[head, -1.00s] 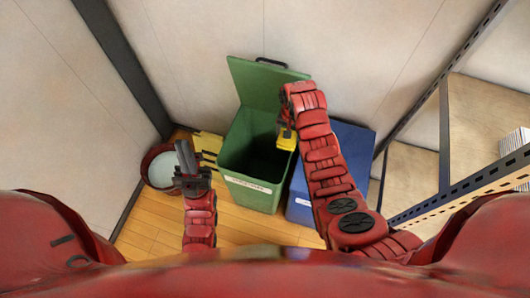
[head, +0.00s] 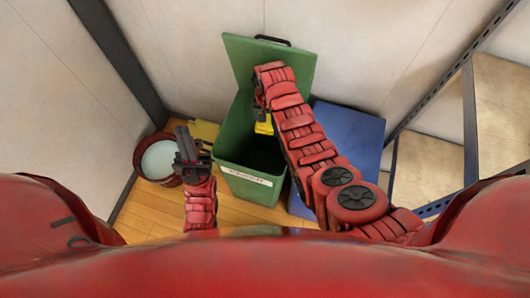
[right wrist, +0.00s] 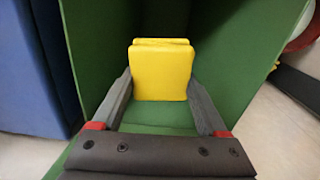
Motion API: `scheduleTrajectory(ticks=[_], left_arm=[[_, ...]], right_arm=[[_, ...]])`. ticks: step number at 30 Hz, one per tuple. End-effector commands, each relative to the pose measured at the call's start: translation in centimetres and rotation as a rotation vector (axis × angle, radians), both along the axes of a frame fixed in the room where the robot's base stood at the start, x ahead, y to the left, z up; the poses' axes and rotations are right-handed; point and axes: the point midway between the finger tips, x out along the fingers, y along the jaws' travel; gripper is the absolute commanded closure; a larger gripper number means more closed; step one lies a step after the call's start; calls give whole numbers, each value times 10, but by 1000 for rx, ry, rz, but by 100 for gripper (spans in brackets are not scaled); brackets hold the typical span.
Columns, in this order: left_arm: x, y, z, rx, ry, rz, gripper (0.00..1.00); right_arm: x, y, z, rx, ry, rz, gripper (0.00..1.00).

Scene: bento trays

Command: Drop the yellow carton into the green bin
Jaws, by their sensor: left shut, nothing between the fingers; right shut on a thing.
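The yellow carton (head: 264,127) is in my right gripper (head: 262,114), over the opening of the green bin (head: 247,188). In the right wrist view the carton (right wrist: 162,72) sits between the two fingers, with the bin's green walls (right wrist: 225,45) around and behind it. My right gripper is shut on it. The bin's lid stands open against the wall, and its inside is dark. My right forearm hides part of the bin's right side. My left gripper (head: 184,142) is shut and empty, left of the bin.
A blue bin (head: 348,135) stands right of the green one, partly behind my right arm. A round red bin (head: 142,158) with a pale inside stands at the left. A yellow object (head: 205,130) lies behind my left gripper. Shelving with a metal frame (head: 470,125) is at the right.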

Motion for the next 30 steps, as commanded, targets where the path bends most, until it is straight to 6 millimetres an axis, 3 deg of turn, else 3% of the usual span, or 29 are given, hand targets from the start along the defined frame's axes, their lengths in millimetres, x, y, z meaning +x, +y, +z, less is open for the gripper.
scheduleTrajectory(ticks=[8,9,12,23,30], left_arm=[[0,0,-2,0,0,0,100],[0,0,-2,0,0,0,100],[0,0,-2,0,0,0,100],[0,0,-2,0,0,0,100],[0,0,-3,0,0,0,100]], right_arm=[[0,0,-3,1,-1,0,76],[0,0,-3,0,-1,0,20],[0,0,-3,0,-1,0,2],[1,0,1,0,-2,0,0],[2,0,33,1,-7,0,0]])
